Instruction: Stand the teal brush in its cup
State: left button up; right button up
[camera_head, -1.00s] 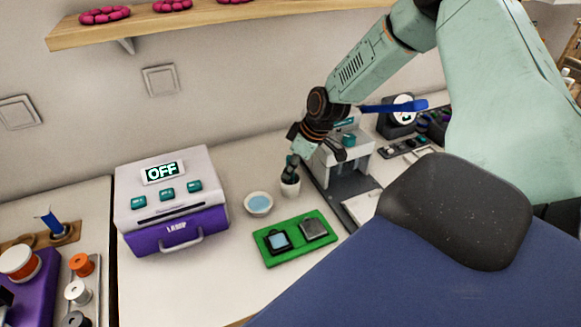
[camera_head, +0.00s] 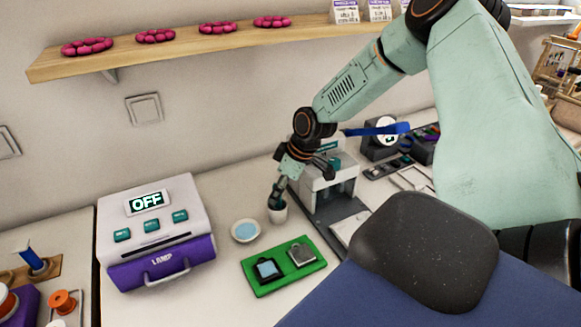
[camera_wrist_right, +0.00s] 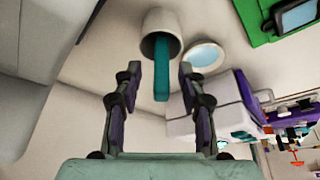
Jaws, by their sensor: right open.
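The teal brush (camera_wrist_right: 161,75) stands with one end inside the white cup (camera_wrist_right: 153,44) in the right wrist view, its handle sticking out of the mouth. In the head view the cup (camera_head: 278,214) stands on the bench, with the brush partly hidden by my gripper. My right gripper (camera_head: 282,184) is over the cup. In the wrist view its fingers (camera_wrist_right: 157,72) are spread on both sides of the brush handle, with a gap on each side. My left gripper is not in view.
A bowl of blue liquid (camera_head: 245,231) stands left of the cup. A green tray (camera_head: 284,271) with two square pieces lies in front. A purple-and-white lamp unit (camera_head: 160,272) stands left, and a white-and-grey machine (camera_head: 329,187) stands close on the right.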

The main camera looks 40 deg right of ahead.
jog(key=v, duration=1)
jog(key=shift+s, duration=0.2)
jog(key=shift+d, duration=0.1)
dwell(0.7)
